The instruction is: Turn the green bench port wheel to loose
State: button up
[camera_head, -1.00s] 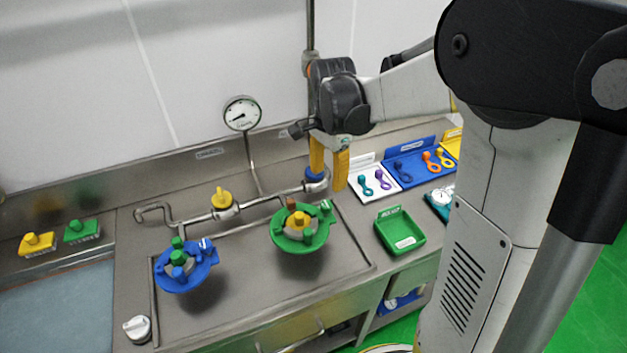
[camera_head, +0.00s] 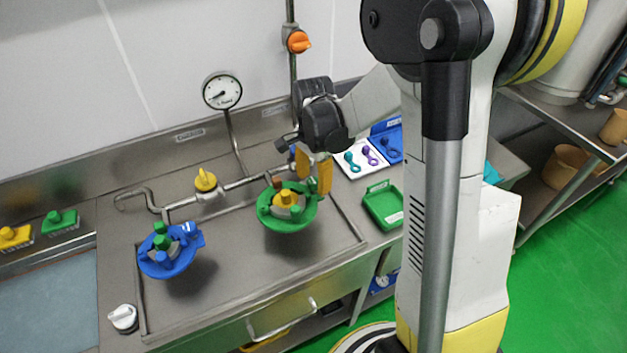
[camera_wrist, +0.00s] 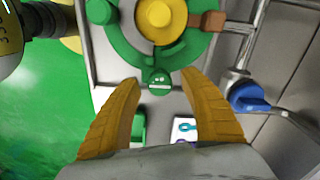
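The green port wheel (camera_head: 288,214) stands over the bench's sunken tray, with a yellow hub (camera_head: 286,198) in its middle and a brown block on its rim. In the wrist view the wheel (camera_wrist: 110,35) fills the top, and a green knob (camera_wrist: 158,80) with a light mark sits on its near rim. My gripper (camera_head: 313,180) is at the wheel's right side in the head view. Its two yellow fingers are spread apart in the wrist view (camera_wrist: 160,85), with the green knob between or just beyond their tips. I cannot tell whether they touch it.
A blue wheel (camera_head: 158,262) stands left of the green one. A pipe with a yellow valve (camera_head: 205,181) runs behind both. A green tray (camera_head: 384,207) and a white board (camera_head: 358,172) with small keys lie to the right. A gauge (camera_head: 222,91) stands behind.

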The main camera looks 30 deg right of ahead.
grip_shut()
jog(key=shift+n, duration=0.4)
jog(key=n, duration=0.3)
jog(key=shift+n+b, duration=0.3)
jog(key=shift+b, duration=0.05)
jog(key=n, duration=0.5)
jog(key=shift+n, duration=0.3)
jog(key=n+b, duration=0.1)
jog(key=n, duration=1.2)
jog(key=shift+n, duration=0.4)
